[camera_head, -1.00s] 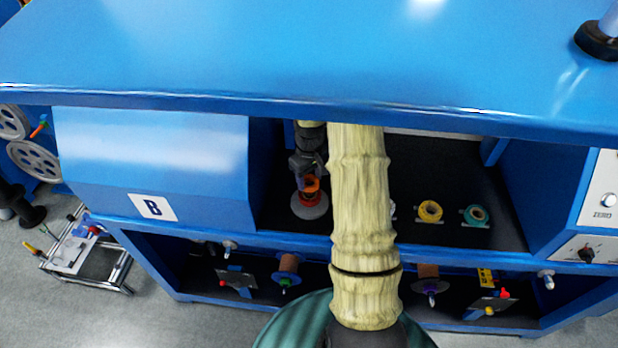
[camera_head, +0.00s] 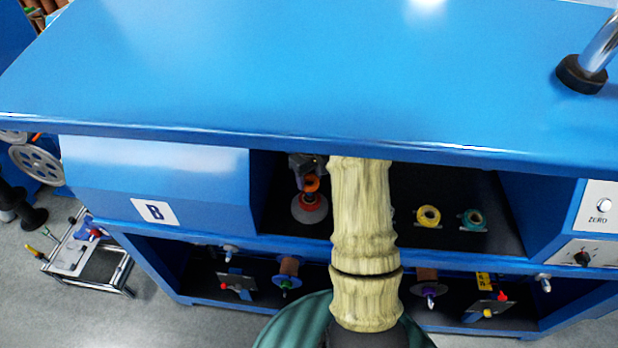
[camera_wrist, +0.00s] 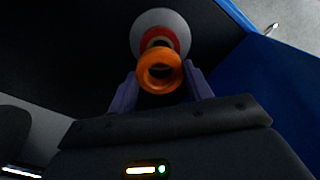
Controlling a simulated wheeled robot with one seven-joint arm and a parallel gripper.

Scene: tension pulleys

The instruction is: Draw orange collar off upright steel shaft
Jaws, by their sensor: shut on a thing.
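The orange collar (camera_head: 312,184) is a short ring, in the shelf bay left of my pale arm sleeve. My gripper (camera_wrist: 160,82) is shut on it, with a purple finger on each side of the ring (camera_wrist: 160,58). Below it in the head view is a red piece on a pale grey disc (camera_head: 310,220). The wrist view shows this red ring and pale disc (camera_wrist: 160,18) behind the collar, roughly in line with it. The collar's hole looks dark. I cannot make out the steel shaft or tell whether the collar is still around it.
A yellow ring (camera_head: 428,216) and a teal ring (camera_head: 473,219) sit on holders to the right in the bay. The blue top (camera_head: 300,70) overhangs the bay. A blue housing marked B (camera_head: 155,180) bounds its left. Spools hang on the lower level.

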